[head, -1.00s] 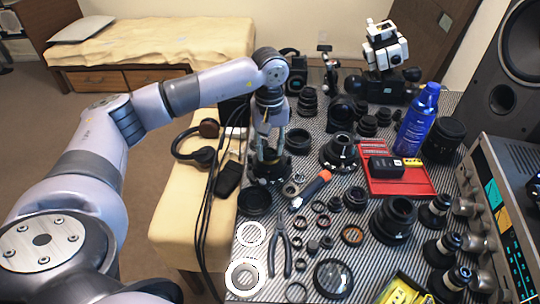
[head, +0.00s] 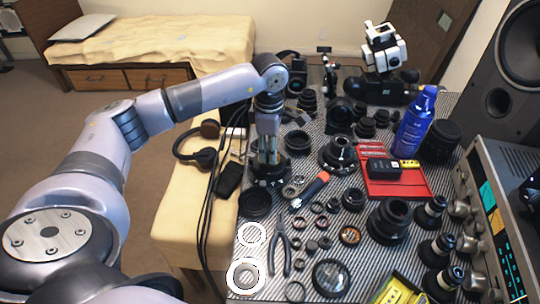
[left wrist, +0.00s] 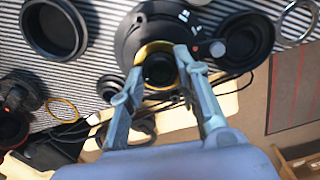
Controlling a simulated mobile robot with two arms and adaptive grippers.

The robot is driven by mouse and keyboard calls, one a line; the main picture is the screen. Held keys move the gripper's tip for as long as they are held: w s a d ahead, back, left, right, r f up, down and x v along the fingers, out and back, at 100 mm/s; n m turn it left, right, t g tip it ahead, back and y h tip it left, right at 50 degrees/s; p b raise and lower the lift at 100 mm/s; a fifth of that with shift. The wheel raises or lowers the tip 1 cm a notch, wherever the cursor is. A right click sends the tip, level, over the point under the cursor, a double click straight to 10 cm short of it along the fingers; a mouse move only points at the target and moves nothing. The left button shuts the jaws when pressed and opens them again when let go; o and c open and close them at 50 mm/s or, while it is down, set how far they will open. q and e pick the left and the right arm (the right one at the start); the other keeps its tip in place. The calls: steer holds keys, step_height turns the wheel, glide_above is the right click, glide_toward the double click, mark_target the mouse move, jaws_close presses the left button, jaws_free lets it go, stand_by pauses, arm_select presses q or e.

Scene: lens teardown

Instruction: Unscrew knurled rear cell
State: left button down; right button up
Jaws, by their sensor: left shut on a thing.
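A black lens body (left wrist: 128,38) stands upright on the striped mat, at the mat's left side in the head view (head: 268,178). The rear cell (left wrist: 146,52) shows as a brass-yellow ring around a dark round centre on top of the lens, in the left wrist view. My left gripper (head: 266,162) points down onto it. In the left wrist view the two fingers of my left gripper (left wrist: 158,66) stand on opposite sides of the cell, shut on it. The knurling is too small to make out. My right gripper is not in view.
The striped mat (head: 318,228) is crowded with lenses, rings and tools. A red tray (head: 415,184) and blue spray can (head: 413,125) stand right.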

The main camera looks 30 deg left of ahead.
arm_select(q)
steer(key=shift+n, duration=0.3)
steer(key=shift+r, duration=0.2)
steer(key=shift+r+p, duration=0.45)
steer(key=shift+r, duration=0.4)
steer(key=shift+r+p, duration=0.85)
steer(key=shift+r, duration=0.05)
steer(key=shift+r+p, duration=0.45)
steer(key=shift+r, duration=0.65)
